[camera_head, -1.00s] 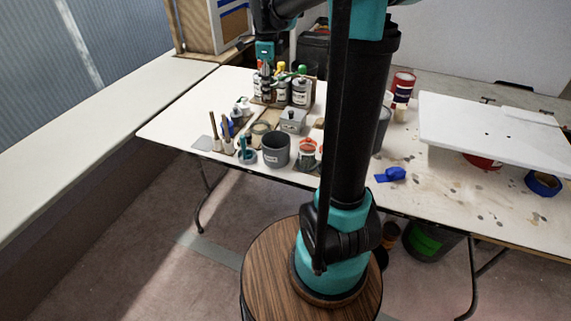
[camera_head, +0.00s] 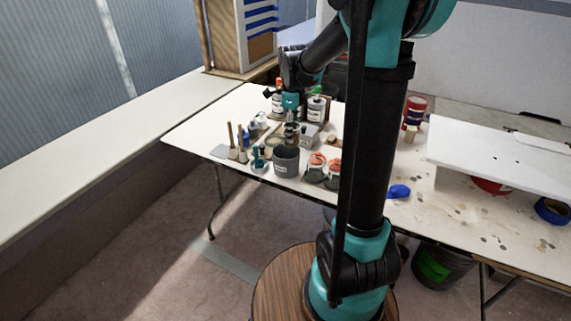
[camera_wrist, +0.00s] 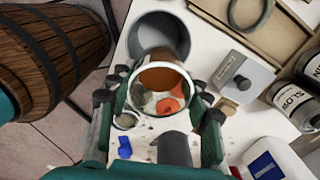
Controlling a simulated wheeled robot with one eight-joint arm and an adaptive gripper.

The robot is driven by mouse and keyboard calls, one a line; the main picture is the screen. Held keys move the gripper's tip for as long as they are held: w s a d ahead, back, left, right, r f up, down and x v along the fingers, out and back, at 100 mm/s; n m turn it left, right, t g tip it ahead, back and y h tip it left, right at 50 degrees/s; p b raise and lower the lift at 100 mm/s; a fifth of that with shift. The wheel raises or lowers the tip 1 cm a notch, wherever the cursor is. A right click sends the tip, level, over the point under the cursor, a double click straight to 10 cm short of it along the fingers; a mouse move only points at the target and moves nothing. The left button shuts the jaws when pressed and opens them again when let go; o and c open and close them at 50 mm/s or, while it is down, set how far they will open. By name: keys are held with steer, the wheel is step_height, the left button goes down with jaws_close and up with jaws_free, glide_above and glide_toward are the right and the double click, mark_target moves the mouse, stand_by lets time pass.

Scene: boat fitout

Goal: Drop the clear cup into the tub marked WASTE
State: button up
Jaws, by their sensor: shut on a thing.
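My gripper (camera_wrist: 158,106) is shut on the clear cup (camera_wrist: 138,96), its fingers on opposite sides of the rim. Orange and brown shapes show through the cup in the wrist view. In the head view my gripper (camera_head: 291,128) is above the table, just behind the grey tub (camera_head: 286,163); the cup is too small to make out there. The tub stands open on the table near its front edge, with a pale label too small to read. In the wrist view the tub (camera_wrist: 183,36) is beyond the cup, partly covered by it, and its visible inside looks empty.
Brushes (camera_head: 232,143) stand left of the tub, and two orange-topped jars (camera_head: 316,168) stand close on its right. A grey box (camera_wrist: 240,76) and labelled bottles (camera_wrist: 296,100) are nearby. The table's front edge (camera_head: 240,171) is close to the tub.

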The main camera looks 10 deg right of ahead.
steer(key=shift+f, duration=0.15)
steer(key=o, duration=1.3)
step_height(320, 180, up, 12)
steer(key=shift+r, duration=0.1)
